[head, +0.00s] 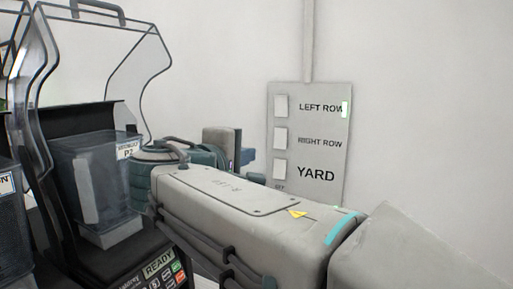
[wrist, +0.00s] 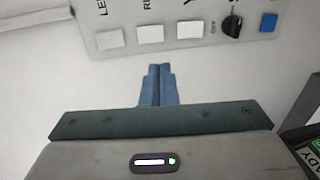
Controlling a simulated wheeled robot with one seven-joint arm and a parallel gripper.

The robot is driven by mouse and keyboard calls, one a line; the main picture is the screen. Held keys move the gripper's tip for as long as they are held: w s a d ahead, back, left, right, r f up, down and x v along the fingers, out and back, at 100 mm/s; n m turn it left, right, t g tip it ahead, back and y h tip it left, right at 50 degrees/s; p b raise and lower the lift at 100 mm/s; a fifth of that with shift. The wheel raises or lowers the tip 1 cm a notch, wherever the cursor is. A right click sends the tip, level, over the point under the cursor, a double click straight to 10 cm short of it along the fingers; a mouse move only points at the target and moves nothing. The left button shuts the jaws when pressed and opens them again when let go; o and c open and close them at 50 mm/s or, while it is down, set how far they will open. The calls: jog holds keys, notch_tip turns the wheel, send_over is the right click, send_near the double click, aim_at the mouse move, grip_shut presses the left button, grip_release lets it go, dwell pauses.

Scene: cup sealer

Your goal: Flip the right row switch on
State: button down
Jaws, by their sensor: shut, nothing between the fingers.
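A grey switch panel (head: 311,121) hangs on the wall with white rocker switches beside the labels LEFT ROW, RIGHT ROW and YARD. The right row switch (head: 280,138) is the middle one. In the wrist view it is the middle white switch (wrist: 150,34), with its label cut off. My gripper (wrist: 158,68) has its two blue fingers shut together and empty. Its tips lie just below the panel edge in the wrist view, nearly in line with the right row switch. In the head view the blue fingers (head: 249,157) show partly, left of the panel. I cannot tell whether the switch is on or off.
The left row switch (head: 281,106) and yard switch (head: 280,168) sit close on either side. A black knob (wrist: 232,25) and a blue button (wrist: 268,22) are farther along the panel. A cup sealer machine (head: 92,130) with a clear cover stands at the left. Bare wall lies right of the panel.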

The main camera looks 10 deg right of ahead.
aim_at(279, 147)
jog(key=shift+d, duration=0.1)
jog(key=p+x, duration=0.4)
jog(key=x, duration=0.9)
jog(key=shift+w+d, duration=0.15)
jog(key=shift+w, duration=0.2)
jog(key=shift+d, duration=0.1)
jog(key=shift+f, duration=0.15)
jog(key=shift+w+d+f+b, duration=0.15)
jog(key=shift+d+f+b, duration=0.1)
jog(key=shift+b, duration=0.75)
jog(key=shift+a+r, duration=0.25)
jog(key=shift+a, duration=0.05)
jog(key=shift+d, duration=0.1)
